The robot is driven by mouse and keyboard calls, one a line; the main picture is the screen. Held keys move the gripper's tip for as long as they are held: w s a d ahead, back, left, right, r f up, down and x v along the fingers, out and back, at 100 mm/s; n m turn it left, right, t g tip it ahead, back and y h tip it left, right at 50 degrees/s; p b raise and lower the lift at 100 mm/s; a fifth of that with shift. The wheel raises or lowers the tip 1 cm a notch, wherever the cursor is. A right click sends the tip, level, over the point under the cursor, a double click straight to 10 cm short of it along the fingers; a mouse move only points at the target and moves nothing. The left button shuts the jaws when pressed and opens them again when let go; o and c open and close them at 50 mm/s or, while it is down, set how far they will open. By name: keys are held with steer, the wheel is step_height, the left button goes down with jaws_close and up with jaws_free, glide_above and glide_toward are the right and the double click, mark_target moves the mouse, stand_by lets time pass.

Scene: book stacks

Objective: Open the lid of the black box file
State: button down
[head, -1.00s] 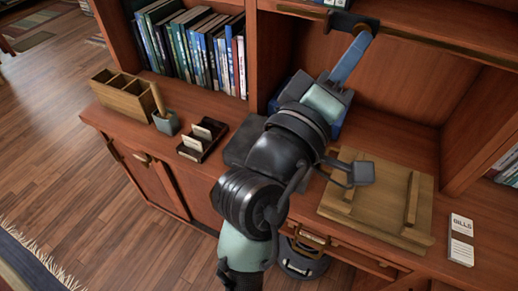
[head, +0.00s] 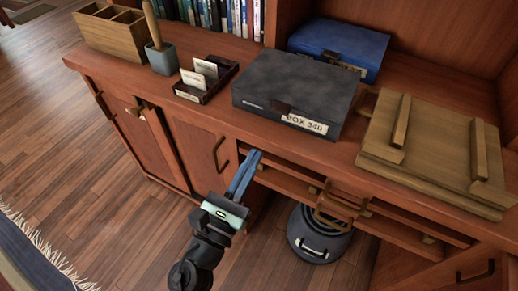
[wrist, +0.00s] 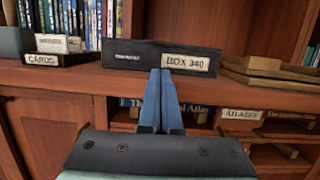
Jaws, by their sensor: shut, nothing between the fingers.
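The black box file (head: 295,90) lies flat on the wooden counter, its lid closed. Its front carries a white label reading "BOX 340" and a small dark tab at the label's left. In the wrist view the box file (wrist: 140,54) shows front on, with its label right of centre. My gripper (head: 255,156) is in front of the counter, below and a little left of the box's label. Its blue fingers are together and empty. In the wrist view my gripper (wrist: 160,75) overlaps the lower front of the box; I cannot tell any contact.
A blue box (head: 340,48) lies behind the black one. A wooden board with rails (head: 435,145) is at right. A card tray (head: 206,80), a grey pot (head: 162,60) and a wooden organiser (head: 115,30) stand at left. A dark round bin (head: 318,238) stands below.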

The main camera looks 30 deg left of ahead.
mark_target(276, 112)
steer(key=x, duration=0.9)
steer(key=shift+d, duration=0.1)
steer(key=shift+r, duration=0.15)
steer(key=r+p, duration=0.1)
steer(key=p, duration=0.2)
steer(key=shift+s+r+g, duration=0.1)
steer(key=shift+g, duration=0.2)
steer(key=shift+r+p, duration=0.15)
steer(key=shift+p, duration=0.5)
